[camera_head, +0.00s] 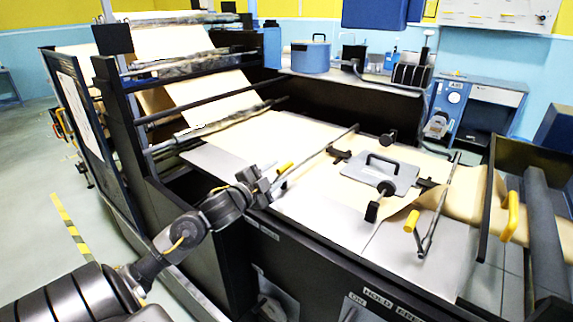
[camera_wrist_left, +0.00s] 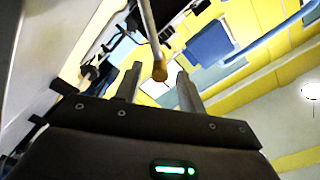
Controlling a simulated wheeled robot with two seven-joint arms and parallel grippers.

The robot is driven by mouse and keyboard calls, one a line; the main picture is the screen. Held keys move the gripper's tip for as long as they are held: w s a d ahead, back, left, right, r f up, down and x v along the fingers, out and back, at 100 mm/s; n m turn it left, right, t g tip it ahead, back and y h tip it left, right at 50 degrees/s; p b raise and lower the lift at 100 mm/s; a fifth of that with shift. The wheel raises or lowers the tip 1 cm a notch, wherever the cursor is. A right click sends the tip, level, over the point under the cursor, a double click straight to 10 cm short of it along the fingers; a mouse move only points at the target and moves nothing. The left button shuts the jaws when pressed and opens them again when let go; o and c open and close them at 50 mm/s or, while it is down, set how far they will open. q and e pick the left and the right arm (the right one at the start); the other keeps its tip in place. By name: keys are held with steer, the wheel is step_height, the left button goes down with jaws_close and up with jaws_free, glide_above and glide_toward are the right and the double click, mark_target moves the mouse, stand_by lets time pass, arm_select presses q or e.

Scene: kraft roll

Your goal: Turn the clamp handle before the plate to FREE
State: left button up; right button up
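A clamp bar (camera_head: 318,154) with a yellow-ended handle (camera_head: 285,168) lies across the brown paper, to the left of the grey plate (camera_head: 378,178) with its black grip. My left gripper (camera_head: 264,184) is just left of this yellow end, at the near edge of the machine. In the left wrist view, its two fingers (camera_wrist_left: 158,88) are apart, and a rod with an orange-yellow tip (camera_wrist_left: 160,72) shows between or just beyond them; contact cannot be told. My right gripper is not in view.
A second clamp bar with a yellow handle (camera_head: 411,221) is right of the plate. Front labels (camera_head: 380,299) include HOLD and FREE. Dark side frames (camera_head: 135,130) and paper rollers rise at the left. A blue pot (camera_head: 310,57) stands behind.

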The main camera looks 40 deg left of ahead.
mark_target(283, 168)
arm_select(q)
steer(key=shift+w+p, duration=0.55)
steer(key=shift+w, duration=2.15)
jaws_close()
